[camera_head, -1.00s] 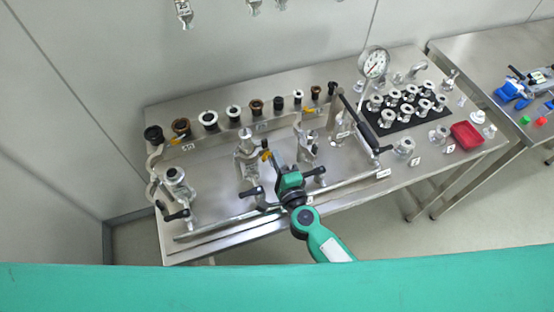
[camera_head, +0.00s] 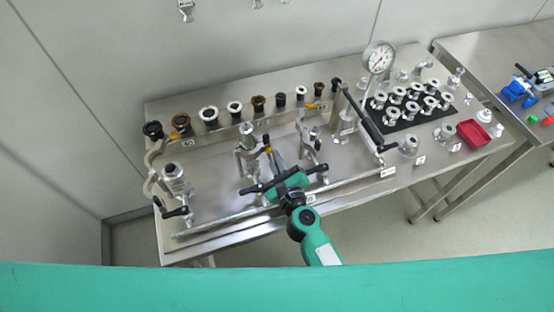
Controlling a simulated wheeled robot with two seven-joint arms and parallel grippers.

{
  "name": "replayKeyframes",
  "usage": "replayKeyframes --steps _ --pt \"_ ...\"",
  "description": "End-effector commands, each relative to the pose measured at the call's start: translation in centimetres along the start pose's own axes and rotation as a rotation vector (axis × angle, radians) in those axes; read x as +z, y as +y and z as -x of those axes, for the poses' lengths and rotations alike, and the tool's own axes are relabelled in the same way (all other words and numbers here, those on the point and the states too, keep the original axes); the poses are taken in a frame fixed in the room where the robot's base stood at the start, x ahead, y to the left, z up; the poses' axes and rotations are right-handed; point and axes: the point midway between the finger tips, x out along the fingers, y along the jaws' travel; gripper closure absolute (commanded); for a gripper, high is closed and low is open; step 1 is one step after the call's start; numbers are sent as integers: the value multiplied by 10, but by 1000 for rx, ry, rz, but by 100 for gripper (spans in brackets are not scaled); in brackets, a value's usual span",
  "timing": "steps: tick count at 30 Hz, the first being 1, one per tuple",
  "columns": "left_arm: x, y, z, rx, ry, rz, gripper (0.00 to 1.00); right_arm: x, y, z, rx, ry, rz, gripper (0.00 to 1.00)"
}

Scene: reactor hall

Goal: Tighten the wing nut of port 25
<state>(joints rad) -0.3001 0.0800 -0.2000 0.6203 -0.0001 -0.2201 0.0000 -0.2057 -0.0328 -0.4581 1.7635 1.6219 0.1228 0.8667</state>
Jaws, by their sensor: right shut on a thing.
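A metal pipe manifold with three upright ports stands on the steel table. The left port (camera_head: 174,180), the middle port (camera_head: 247,150) and the right port (camera_head: 312,145) each have a black-handled valve below. The port numbers are too small to read. My right gripper (camera_head: 269,150) reaches up from the front, its tips at the right side of the middle port. It is shut on a small part there, apparently the wing nut, which is mostly hidden by the fingers. My left gripper is not in view.
Several dark and metal fittings (camera_head: 209,115) line the rear rail. A pressure gauge (camera_head: 379,58), a black mat (camera_head: 402,124) with several metal fittings and a red tray (camera_head: 473,134) are to the right. A long black-handled lever (camera_head: 364,120) rises right of the right port.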

Motion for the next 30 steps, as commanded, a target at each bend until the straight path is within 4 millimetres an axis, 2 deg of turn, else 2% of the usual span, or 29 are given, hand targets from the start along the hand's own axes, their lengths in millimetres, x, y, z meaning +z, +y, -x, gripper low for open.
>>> replayKeyframes --steps 12,27,30 --pt "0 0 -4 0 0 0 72 -2 4 0 1 3 -167 100" --pt "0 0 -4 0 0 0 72 -1 5 1 2 3 -184 100" --pt "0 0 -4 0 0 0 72 -1 5 1 2 3 -184 78"
